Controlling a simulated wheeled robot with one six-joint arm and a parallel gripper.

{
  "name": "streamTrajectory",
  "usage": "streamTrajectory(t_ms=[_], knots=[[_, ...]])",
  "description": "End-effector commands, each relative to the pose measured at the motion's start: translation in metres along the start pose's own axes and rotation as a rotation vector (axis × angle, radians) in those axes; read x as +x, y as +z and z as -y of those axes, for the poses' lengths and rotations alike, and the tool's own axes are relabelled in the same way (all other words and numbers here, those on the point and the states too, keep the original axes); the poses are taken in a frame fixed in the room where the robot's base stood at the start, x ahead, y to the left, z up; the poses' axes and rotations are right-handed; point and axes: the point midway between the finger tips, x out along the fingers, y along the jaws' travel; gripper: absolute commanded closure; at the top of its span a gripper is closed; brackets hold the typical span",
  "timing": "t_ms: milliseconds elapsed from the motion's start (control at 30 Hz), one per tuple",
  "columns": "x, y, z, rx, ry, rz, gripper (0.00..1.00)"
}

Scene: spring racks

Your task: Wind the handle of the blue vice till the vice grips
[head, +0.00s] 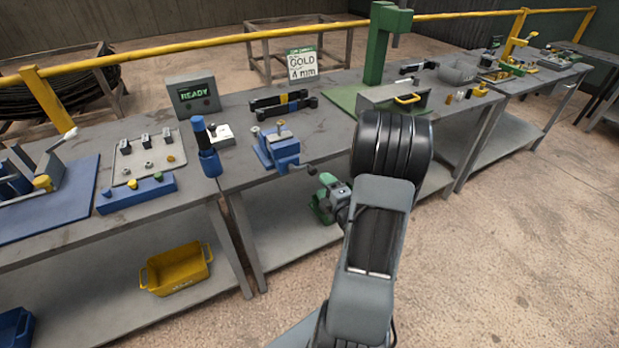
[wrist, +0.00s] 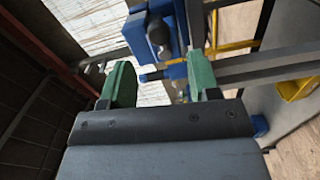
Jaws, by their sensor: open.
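The blue vice (head: 283,150) sits at the front edge of the middle bench. Its grey crank handle (head: 311,170) sticks out past the edge, low at the right. My gripper (head: 322,200), with green fingers, is just below and in front of the handle, partly hidden by my arm. In the wrist view the fingers stand apart (wrist: 163,82), with the blue vice (wrist: 171,40) straight ahead and its dark rounded screw end facing me. Part of the vice and a thin bar show between the fingers. I cannot tell whether either finger touches the handle.
A blue bottle-shaped tool (head: 208,160) and a READY display (head: 193,97) stand left of the vice. A rack with dark bars (head: 283,103) lies behind it. A steel box with a yellow handle (head: 390,100) is at the right. The floor in front is clear.

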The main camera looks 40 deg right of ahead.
Motion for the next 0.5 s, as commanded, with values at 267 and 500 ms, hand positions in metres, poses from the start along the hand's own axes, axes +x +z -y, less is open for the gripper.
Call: streamTrajectory(t_ms=[267,500], knots=[[0.056,-0.002,-0.004,0.001,-0.001,-0.004,0.44],[0.084,-0.001,-0.003,0.001,-0.001,-0.001,0.44]])
